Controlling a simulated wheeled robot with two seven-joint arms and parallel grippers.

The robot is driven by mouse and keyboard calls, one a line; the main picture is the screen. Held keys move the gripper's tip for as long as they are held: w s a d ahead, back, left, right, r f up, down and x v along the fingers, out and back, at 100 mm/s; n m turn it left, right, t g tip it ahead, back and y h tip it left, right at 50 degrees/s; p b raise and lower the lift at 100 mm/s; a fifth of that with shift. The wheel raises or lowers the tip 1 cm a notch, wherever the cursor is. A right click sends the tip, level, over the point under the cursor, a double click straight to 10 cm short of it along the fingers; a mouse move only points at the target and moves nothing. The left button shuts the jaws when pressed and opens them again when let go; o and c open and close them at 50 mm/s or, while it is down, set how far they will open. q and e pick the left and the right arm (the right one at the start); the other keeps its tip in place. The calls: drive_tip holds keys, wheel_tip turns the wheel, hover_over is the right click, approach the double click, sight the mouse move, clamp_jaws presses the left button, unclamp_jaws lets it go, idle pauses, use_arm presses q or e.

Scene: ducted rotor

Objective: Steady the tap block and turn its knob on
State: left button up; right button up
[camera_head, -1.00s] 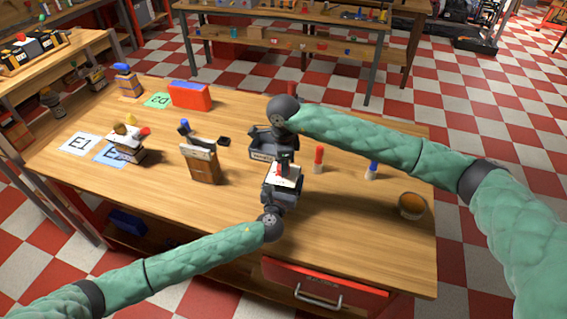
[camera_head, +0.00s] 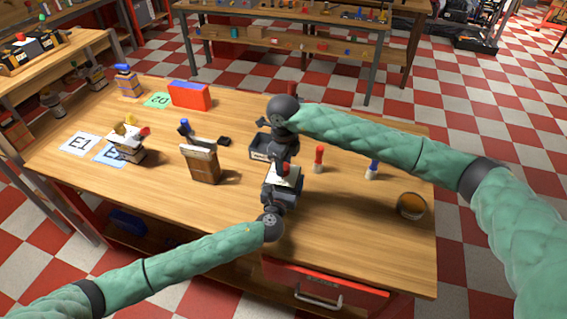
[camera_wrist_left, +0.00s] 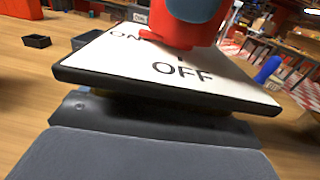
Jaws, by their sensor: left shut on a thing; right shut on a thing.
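The tap block (camera_head: 290,182) has a white top plate marked ON and OFF, which fills the middle of the left wrist view (camera_wrist_left: 190,76). Its red knob (camera_head: 284,168) stands on the plate and also shows in the left wrist view (camera_wrist_left: 178,38), with a blue-teal piece above it. My left gripper (camera_head: 277,197) is shut on the near side of the block, below the plate. My right gripper (camera_head: 285,158) comes down from above and is shut on the knob; its fingertips are mostly hidden. The pointing direction of the knob is hard to read.
A dark bin (camera_head: 259,153) sits just behind the block. A red-capped bottle (camera_head: 319,160) and a blue-capped one (camera_head: 372,169) stand to the right, with a bowl (camera_head: 411,206) beyond. A brown wooden holder (camera_head: 203,165) stands left. The table front (camera_head: 345,235) is clear.

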idle(0.3)
drive_tip(key=o, duration=1)
drive_tip(key=shift+r, duration=0.1)
wheel_tip(320, 180, up, 12)
idle(0.5)
use_arm(q)
drive_tip(key=o, duration=1)
use_arm(e)
drive_tip(key=shift+w, duration=0.1)
